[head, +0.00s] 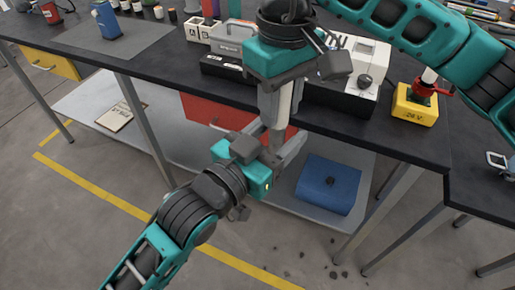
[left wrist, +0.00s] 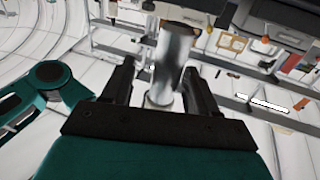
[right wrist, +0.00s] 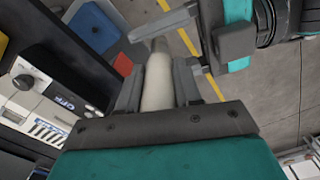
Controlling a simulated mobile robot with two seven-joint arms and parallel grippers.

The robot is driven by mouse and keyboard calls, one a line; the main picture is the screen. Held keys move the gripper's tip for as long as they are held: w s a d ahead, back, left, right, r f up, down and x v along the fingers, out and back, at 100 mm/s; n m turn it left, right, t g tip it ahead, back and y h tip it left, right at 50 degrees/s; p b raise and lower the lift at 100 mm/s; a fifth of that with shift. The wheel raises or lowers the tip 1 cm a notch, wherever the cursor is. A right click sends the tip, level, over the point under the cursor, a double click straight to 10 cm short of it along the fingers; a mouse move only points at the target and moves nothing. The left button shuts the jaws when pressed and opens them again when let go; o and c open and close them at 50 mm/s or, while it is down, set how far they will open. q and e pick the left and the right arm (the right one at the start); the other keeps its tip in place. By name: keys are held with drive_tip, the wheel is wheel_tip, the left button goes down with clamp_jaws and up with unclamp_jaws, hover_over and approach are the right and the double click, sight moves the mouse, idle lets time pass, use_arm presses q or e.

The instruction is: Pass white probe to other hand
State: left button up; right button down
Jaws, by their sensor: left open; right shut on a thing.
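The white probe (head: 277,125) hangs roughly upright below my right gripper (head: 281,98), which is shut on it. In the right wrist view the probe's pale body (right wrist: 157,82) sits between the right fingers, with its darker end pointing away. My left gripper (head: 272,143) is open below, with its fingers on either side of the probe's lower end. In the left wrist view the probe's grey end (left wrist: 170,62) stands between the two spread left fingers. I cannot tell whether either left finger touches it.
A black workbench (head: 180,58) carries a white-and-black instrument and a yellow box (head: 415,105) with a red clamp. Below, a grey shelf (head: 245,178) holds a red bin (head: 203,115) and a blue case (head: 330,185). The floor in front is mostly open.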

use_arm(q)
drive_tip(key=shift+x, duration=1.35)
drive_tip(key=c, duration=1.1)
drive_tip(key=shift+s, duration=0.1)
use_arm(e)
drive_tip(key=c, duration=1.1)
unclamp_jaws()
drive_tip(key=shift+w, duration=0.1)
drive_tip(key=shift+c, duration=0.2)
drive_tip(key=o, duration=0.5)
drive_tip(key=shift+c, duration=0.2)
